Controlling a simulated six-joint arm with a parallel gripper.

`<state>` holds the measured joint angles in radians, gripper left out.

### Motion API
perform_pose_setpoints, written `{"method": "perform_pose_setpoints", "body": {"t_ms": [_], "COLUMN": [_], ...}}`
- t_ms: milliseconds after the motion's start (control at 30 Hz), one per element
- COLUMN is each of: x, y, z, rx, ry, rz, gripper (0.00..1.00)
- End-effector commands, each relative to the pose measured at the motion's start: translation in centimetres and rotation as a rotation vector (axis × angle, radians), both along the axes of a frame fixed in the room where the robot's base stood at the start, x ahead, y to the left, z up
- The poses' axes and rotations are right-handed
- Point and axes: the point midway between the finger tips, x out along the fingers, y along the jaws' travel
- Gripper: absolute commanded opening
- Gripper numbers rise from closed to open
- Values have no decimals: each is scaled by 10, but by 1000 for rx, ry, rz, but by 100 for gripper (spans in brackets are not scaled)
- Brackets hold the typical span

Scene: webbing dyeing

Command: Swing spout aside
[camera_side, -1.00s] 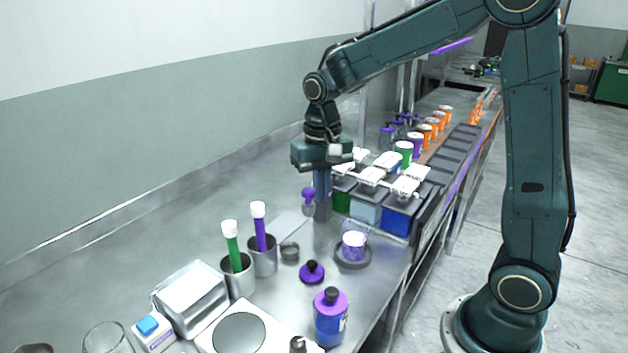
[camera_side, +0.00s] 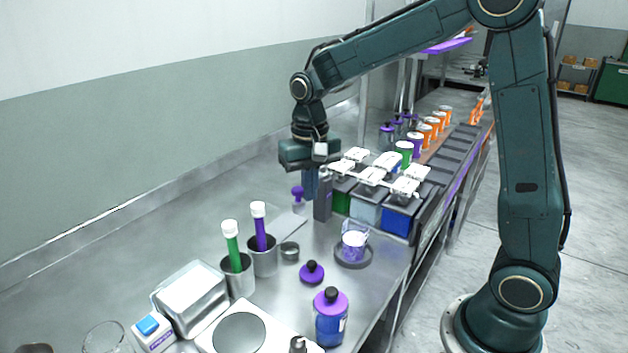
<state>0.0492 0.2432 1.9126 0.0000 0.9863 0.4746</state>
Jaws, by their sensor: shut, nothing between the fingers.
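My gripper (camera_side: 310,196) points down over the bench with its fingers closed and nothing held between them. A grey upright post (camera_side: 323,197) stands just right of the fingers. A small purple-topped part (camera_side: 298,193) is at their left, beside or touching them; I cannot tell which. This part looks like the spout's end or knob, but its link to the post is hidden behind the fingers. A clear beaker with purple content (camera_side: 354,243) stands on a dark round base in front of the post.
Dye tanks (camera_side: 395,219) with white-topped fittings stand right of the post. Nearer are cups with a green tube (camera_side: 232,246) and a purple tube (camera_side: 261,232), a purple lid (camera_side: 312,272) and a blue bottle (camera_side: 331,318). The bench left of my gripper is clear.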

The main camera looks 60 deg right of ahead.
Motion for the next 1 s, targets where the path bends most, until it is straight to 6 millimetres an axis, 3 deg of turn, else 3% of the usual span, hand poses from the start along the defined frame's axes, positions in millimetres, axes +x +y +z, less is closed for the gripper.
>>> {"method": "perform_pose_setpoints", "body": {"t_ms": [1000], "x": [14], "y": [5], "z": [5], "rx": [0], "ry": [-1], "rz": [0], "gripper": [0]}}
